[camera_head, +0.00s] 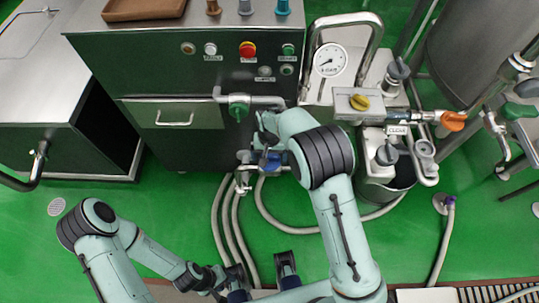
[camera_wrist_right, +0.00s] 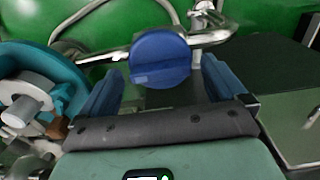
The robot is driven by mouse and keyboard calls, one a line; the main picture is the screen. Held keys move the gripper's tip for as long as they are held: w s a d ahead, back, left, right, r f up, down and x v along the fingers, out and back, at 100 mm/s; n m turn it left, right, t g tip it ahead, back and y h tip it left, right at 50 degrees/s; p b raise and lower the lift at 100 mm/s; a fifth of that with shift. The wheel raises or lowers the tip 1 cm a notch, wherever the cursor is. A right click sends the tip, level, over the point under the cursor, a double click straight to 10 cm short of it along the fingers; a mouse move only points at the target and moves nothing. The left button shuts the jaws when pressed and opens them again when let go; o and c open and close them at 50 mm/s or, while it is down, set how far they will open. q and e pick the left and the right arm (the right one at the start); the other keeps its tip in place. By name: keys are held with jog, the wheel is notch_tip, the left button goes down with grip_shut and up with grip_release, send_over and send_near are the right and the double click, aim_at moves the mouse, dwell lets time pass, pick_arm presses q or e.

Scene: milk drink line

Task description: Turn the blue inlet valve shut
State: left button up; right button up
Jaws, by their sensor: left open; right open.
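The blue inlet valve (camera_head: 270,161) sits on a pipe below the front of the steel cabinet, partly hidden by my right arm. In the right wrist view its round blue handle (camera_wrist_right: 160,58) shows clearly at the pipe. My right gripper (camera_wrist_right: 161,72) is open, with one blue finger on each side of the handle. Gaps show between the fingers and the handle; whether it is deep between them I cannot tell. My left gripper (camera_head: 262,284) is open, low in the head view, away from the valve.
A green-handled valve (camera_head: 239,107) is just above, on the cabinet front (camera_head: 170,75). Grey hoses (camera_head: 222,215) run over the green floor below.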

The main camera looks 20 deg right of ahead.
jog(key=shift+f, duration=0.15)
jog(key=shift+c, duration=0.3)
jog(key=c, duration=1)
